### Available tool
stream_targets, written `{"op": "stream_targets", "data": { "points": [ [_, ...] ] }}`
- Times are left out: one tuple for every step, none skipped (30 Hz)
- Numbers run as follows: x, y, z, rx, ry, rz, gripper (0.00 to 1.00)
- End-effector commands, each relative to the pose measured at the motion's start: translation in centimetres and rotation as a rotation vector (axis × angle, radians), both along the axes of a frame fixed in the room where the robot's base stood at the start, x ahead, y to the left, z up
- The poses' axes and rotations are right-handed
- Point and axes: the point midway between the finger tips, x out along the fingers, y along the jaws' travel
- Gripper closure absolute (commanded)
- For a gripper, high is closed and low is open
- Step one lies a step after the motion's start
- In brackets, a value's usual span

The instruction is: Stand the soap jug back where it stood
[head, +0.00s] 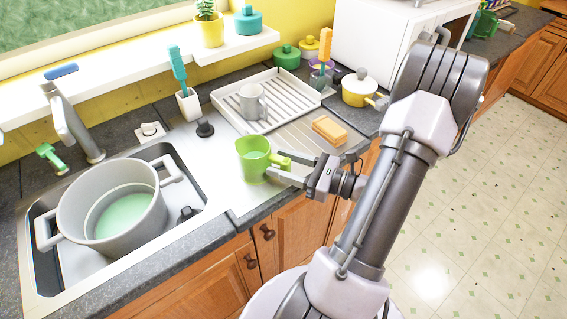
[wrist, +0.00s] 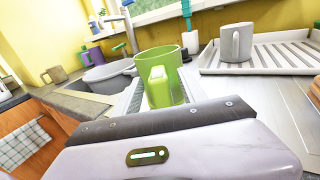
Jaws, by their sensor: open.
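The soap jug, a bright green translucent jug (head: 253,161), stands upright on the steel drainboard just right of the sink, close to the front edge. Its handle points right, toward my gripper (head: 278,169). My gripper is open, with its fingers at the handle; I cannot tell whether they touch it. A large grey pot (head: 80,222) with pale green liquid stands in the sink, left of the jug.
A white dish rack (head: 228,99) holding a grey mug (head: 252,102) is behind the jug. An orange sponge (head: 329,130) lies to its right. A white holder (head: 188,105) with a teal brush and a black knob (head: 205,128) stand behind. The ribbed drainboard near the sponge is partly clear.

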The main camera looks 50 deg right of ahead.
Motion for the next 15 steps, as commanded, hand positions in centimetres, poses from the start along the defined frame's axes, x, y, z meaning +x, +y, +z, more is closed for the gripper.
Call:
{"op": "stream_targets", "data": {
  "points": [
    [0.0,0.0,0.0,0.000,0.000,0.000,0.51],
    [0.0,0.0,0.0,0.000,0.000,0.000,0.51],
    [0.0,0.0,0.0,0.000,0.000,0.000,0.51],
    [-0.1,0.0,0.0,0.000,0.000,0.000,0.51],
    [-0.1,-0.1,0.0,0.000,0.000,0.000,0.51],
    [-0.3,-0.1,0.0,0.000,0.000,0.000,0.51],
    [-0.4,-0.1,0.0,0.000,0.000,0.000,0.51],
    [-0.5,-0.2,0.0,0.000,0.000,0.000,0.51],
    [-0.6,-0.2,0.0,0.000,0.000,0.000,0.51],
    [-0.8,-0.3,0.0,0.000,-0.001,-0.001,0.51],
    [-0.9,-0.3,0.0,0.000,-0.001,-0.002,0.51],
    [-1.0,-0.4,0.0,0.000,-0.001,-0.002,0.51],
    [-1.2,-0.4,0.0,0.000,-0.001,-0.001,0.51],
    [-1.3,-0.4,0.0,0.000,-0.001,-0.001,0.51],
    [-1.4,-0.4,0.0,0.000,-0.001,0.000,0.51]
  ]
}}
